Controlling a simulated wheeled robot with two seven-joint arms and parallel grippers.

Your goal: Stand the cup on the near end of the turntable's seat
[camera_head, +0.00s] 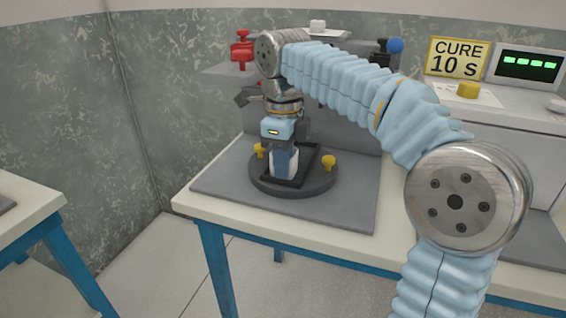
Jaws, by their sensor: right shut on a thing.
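The turntable (320,186) is a dark round disc on a grey mat, with a dark rectangular seat (304,163) and two yellow knobs at its sides. My right gripper (285,150) points down over the near part of the seat. It is shut on a small white and blue piece, which appears to be the cup (285,164). The cup is upright, with its lower end at the near end of the seat. I cannot tell whether it touches the seat. The gripper hides its top. My left gripper is out of view.
The grey mat (225,189) lies on a cream table with blue legs. Behind stand a red fixture (241,49) and a blue-knobbed lever (395,46). To the right are a yellow "CURE 10 S" sign (457,58) and a display box (526,66). Another table (30,212) is at left.

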